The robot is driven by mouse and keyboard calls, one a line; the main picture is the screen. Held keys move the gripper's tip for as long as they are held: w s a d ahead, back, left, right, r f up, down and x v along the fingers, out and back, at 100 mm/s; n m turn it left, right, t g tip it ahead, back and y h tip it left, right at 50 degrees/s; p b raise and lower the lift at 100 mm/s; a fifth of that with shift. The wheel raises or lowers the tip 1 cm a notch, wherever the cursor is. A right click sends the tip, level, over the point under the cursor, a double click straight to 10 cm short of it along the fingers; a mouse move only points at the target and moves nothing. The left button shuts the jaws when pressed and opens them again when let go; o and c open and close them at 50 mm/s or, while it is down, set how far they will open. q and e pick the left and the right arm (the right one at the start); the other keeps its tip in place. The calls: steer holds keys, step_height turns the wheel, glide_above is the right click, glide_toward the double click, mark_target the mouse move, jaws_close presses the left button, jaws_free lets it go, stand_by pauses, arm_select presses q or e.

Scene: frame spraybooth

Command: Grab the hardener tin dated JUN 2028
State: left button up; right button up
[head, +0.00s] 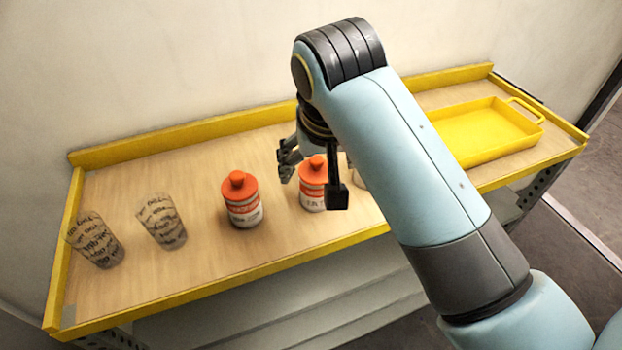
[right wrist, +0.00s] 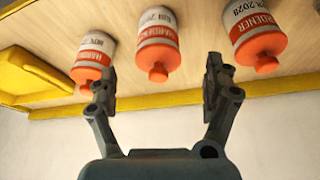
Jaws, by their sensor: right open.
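Three white hardener tins with orange bands and lids show in the right wrist view: a left tin (right wrist: 93,62), a middle tin (right wrist: 158,45) and a right tin (right wrist: 256,35). The left label seems to start with NOV; the right one shows 2028 with its month cut off. The middle date is too small to read surely. In the head view one tin (head: 241,200) stands clear, another tin (head: 313,186) is partly behind my right gripper (head: 312,178), and the third is mostly hidden by my arm. My right gripper is open, its fingers either side of the middle tin's line.
Two cups with dark lettering (head: 95,240) (head: 162,222) stand at the shelf's left end. A yellow tray (head: 528,127) lies at the right end and also shows in the wrist view (right wrist: 30,75). A raised yellow edge (head: 180,136) runs around the wooden shelf.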

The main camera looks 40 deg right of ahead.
mark_target(318, 175)
steer(key=x, duration=0.4)
steer(key=shift+s+d, duration=0.1)
steer(key=shift+s, duration=0.1)
steer(key=x, duration=0.5)
steer(key=shift+w+d+f, duration=0.1)
steer(key=shift+w+f, duration=0.1)
steer(key=shift+f, duration=0.15)
steer(key=c, duration=1.4)
steer(key=shift+r, duration=0.2)
